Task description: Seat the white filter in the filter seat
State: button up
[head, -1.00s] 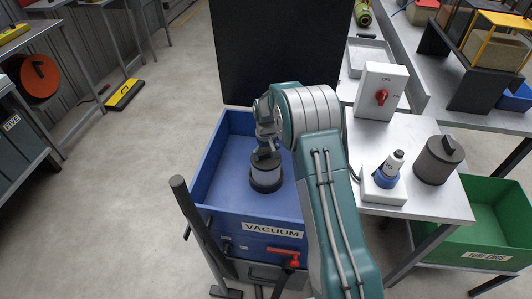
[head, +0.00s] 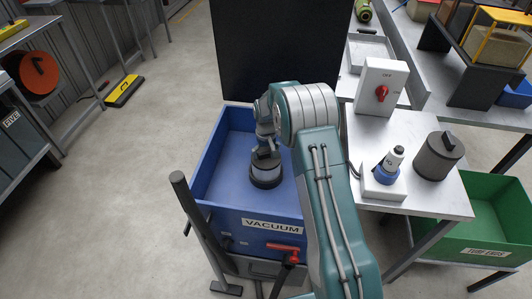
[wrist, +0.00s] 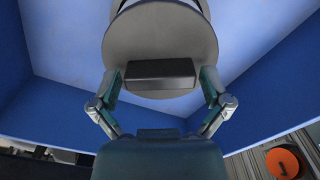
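The blue tub (head: 208,165) has walls around the gripper and a VACUUM label in front. On the metal table (head: 440,200) stand a dark grey cylinder (head: 432,158), a white-and-blue fitting (head: 388,168) and a red-knob switch box (head: 380,90). A green bin (head: 490,215) is at right.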

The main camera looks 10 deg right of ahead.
notch_tip(320, 180, up, 12)
dwell(0.7)
jog(key=shift+f, duration=0.1)
